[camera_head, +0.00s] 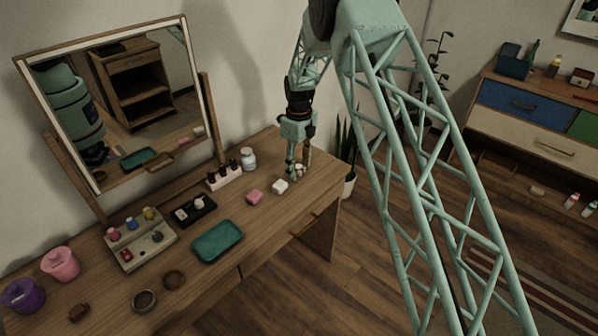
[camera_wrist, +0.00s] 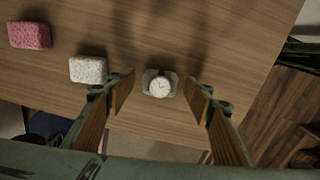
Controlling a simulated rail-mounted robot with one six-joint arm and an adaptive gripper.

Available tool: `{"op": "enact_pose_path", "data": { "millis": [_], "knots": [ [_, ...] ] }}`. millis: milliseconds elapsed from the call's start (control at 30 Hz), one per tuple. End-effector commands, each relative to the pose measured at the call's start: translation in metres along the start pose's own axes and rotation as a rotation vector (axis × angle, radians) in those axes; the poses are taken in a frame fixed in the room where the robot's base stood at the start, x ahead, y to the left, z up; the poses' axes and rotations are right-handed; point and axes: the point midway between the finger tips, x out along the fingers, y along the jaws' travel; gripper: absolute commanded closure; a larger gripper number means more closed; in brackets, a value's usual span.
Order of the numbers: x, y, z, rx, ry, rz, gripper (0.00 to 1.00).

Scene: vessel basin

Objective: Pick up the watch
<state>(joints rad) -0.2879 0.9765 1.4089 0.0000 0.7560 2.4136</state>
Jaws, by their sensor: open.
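The watch (camera_wrist: 159,86) has a round white face and sits on the wooden dressing table (camera_wrist: 235,45) near its right end. In the wrist view it lies between the two fingers of my gripper (camera_wrist: 160,95), which are spread apart on either side of it. The gripper is open and empty. In the head view my gripper (camera_head: 298,170) points down over the right end of the table, and the watch there is small and partly hidden by the fingers.
A white sponge-like block (camera_wrist: 88,70) lies just left of the left finger, with a pink block (camera_wrist: 29,35) farther left. A teal tray (camera_head: 218,241), a white jar (camera_head: 248,159) and a mirror (camera_head: 120,110) stand farther left. The table's right edge is close.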

Motion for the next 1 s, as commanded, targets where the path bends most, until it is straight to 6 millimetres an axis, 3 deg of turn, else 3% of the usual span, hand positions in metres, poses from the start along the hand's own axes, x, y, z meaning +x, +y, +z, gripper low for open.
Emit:
{"op": "enact_pose_path", "data": {
  "millis": [400, 700, 1000],
  "knots": [
    [-0.0003, 0.0001, -0.0001, 0.000, 0.000, 0.000, 0.52],
    [-0.0004, 0.0001, -0.0001, 0.000, 0.000, 0.000, 0.79],
    [-0.0010, 0.0000, 0.0000, 0.000, 0.000, 0.000, 0.80]
  ]
}}
